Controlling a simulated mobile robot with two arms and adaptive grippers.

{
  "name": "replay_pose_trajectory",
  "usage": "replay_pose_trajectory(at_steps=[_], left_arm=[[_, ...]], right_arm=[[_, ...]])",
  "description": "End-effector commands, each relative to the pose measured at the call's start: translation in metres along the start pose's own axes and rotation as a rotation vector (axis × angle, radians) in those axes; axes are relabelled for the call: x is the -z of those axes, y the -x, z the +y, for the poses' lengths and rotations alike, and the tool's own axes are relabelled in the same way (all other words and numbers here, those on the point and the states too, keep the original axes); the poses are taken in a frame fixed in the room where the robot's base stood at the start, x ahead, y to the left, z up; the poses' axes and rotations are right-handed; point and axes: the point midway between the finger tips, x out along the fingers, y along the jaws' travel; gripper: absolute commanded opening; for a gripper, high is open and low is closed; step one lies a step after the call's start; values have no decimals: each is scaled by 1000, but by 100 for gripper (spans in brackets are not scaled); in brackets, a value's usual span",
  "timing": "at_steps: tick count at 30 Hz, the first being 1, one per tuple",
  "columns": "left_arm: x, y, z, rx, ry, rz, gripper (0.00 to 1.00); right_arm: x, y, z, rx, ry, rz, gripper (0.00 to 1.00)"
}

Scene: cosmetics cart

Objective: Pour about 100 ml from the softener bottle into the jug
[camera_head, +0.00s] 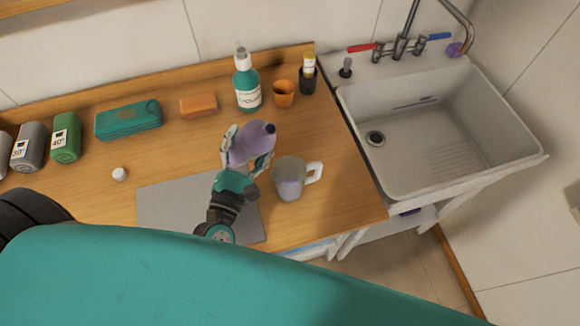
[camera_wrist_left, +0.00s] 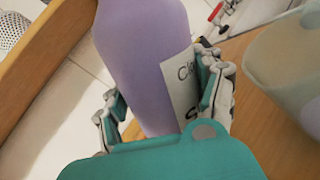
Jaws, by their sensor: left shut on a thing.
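The softener bottle (camera_head: 252,143) is purple, and its dark mouth end points to the upper right in the head view. My left gripper (camera_head: 243,155) is shut around it and holds it above the worktop. In the left wrist view, the gripper's fingers (camera_wrist_left: 165,110) sit on both sides of the purple bottle (camera_wrist_left: 145,50), whose white label is partly covered. The jug (camera_head: 288,178) is grey and translucent with a pale handle, standing just right of the gripper; a purplish tint shows in its lower part. Its blurred side also shows at the right of the wrist view (camera_wrist_left: 290,65). My right gripper is out of view.
A white cap (camera_head: 119,174) lies left on the wooden worktop, beside a grey mat (camera_head: 165,208). A green pump bottle (camera_head: 247,85), orange cup (camera_head: 284,92), dark holder (camera_head: 308,80), orange block and rolled towels line the back. A sink (camera_head: 440,140) is right.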

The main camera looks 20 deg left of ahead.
Motion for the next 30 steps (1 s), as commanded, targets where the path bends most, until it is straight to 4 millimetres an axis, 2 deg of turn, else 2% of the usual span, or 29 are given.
replay_pose_trajectory(at_steps=[2, 4, 6, 12, 14, 23, 30], left_arm=[[-6, -1, 3, -3, -49, -11, 12], [10, 1, -6, -1, -84, -17, 12], [18, 2, -10, -1, -116, -23, 12], [34, 3, -15, -4, -212, -44, 12], [26, 1, -6, -5, -273, -57, 12], [19, -2, 12, -4, -498, -101, 12], [23, -2, 13, -4, -622, -125, 12]], right_arm=[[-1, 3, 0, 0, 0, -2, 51], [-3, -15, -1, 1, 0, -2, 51], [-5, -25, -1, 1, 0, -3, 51], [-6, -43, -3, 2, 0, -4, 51], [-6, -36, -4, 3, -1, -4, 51], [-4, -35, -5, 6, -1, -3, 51], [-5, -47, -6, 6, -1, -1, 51]])
